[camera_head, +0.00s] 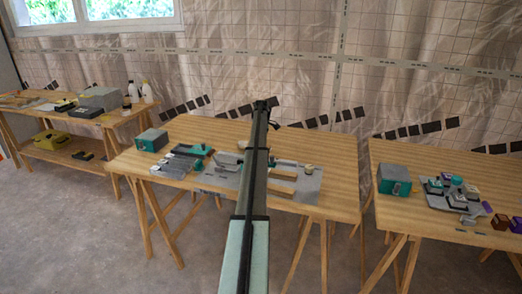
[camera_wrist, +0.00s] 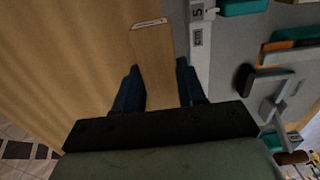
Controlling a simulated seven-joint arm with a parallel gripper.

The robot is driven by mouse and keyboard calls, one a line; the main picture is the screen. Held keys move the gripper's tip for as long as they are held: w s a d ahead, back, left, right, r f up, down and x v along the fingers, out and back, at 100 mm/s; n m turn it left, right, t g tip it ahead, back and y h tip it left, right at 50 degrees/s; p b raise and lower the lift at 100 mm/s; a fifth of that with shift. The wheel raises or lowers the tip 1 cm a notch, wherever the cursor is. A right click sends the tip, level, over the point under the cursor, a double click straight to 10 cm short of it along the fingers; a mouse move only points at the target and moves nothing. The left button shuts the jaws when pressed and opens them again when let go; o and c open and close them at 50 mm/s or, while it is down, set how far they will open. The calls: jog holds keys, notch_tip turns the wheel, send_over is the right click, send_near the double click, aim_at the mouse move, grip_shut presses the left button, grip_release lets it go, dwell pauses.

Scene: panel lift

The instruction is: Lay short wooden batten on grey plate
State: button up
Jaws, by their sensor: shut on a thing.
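In the wrist view, my gripper (camera_wrist: 157,68) has its two blue fingers on either side of a short wooden batten (camera_wrist: 152,48). It is shut on the batten, whose far end carries a pale printed strip. A grey surface, seemingly the grey plate (camera_wrist: 228,62), lies to the right of the batten, with wooden tabletop to the left. In the head view, the grey plate (camera_head: 308,188) lies on the middle table, with wood-coloured strips showing within its outline. My arm crosses the picture centre and hides part of the plate; the gripper and held batten are not clearly visible there.
The middle table (camera_head: 200,129) also bears a teal and grey box (camera_head: 151,140) and a dark tray (camera_head: 181,163) at left. The right table (camera_head: 420,153) holds a teal box (camera_head: 395,178) and a grey fixture. Another table (camera_head: 118,116) stands at left.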

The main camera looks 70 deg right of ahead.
jog(key=shift+f, duration=1.5)
jog(key=o, duration=0.8)
jog(key=shift+f, duration=0.15)
jog(key=shift+o, duration=0.3)
notch_tip(320, 180, up, 12)
jog(key=shift+r, duration=0.2)
